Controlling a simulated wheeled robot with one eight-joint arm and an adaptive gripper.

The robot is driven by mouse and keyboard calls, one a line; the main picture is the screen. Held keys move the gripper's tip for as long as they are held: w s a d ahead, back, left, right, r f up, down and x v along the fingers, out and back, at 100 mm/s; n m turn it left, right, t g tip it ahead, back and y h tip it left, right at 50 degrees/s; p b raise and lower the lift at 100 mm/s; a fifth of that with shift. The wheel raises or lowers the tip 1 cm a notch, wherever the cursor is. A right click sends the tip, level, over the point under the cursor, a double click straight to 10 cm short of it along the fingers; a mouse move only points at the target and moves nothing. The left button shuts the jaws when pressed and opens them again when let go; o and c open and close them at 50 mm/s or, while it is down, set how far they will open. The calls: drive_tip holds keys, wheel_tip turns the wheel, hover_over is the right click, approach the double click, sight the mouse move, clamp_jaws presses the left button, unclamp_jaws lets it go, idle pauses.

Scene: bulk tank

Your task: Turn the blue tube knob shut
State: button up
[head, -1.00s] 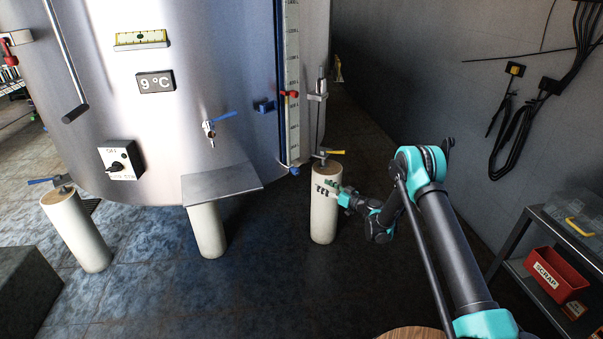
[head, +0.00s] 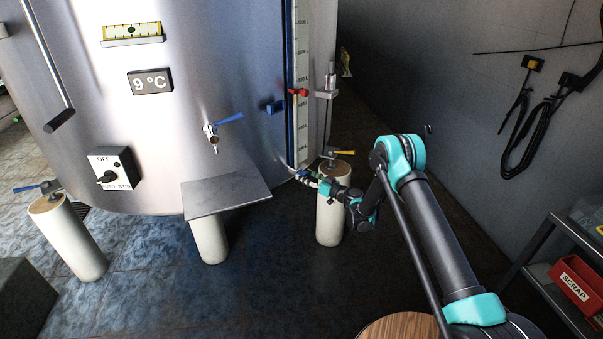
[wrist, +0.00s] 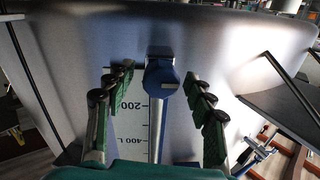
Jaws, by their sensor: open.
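The blue tube knob (wrist: 162,76) is at the foot of the gauge tube (wrist: 157,125) in the wrist view, a round cap with a pale bar mark. My gripper (wrist: 158,80) is open, with one finger on each side of the knob and a visible gap on both sides. In the head view my gripper (head: 304,175) is at the bottom end of the level scale (head: 302,95), low on the tank's side. The knob is mostly hidden there by the fingers.
The steel tank (head: 180,125) fills the left. A cream post (head: 330,215) with a yellow-handled valve (head: 338,153) stands beside my wrist. A steel shelf (head: 228,193) juts out left of the gripper. A cart with a red scrap bin (head: 580,282) is at right.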

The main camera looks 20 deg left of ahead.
drive_tip(key=shift+w+a, duration=0.1)
drive_tip(key=shift+a, duration=0.15)
drive_tip(key=shift+c, duration=0.4)
drive_tip(key=c, duration=1.1)
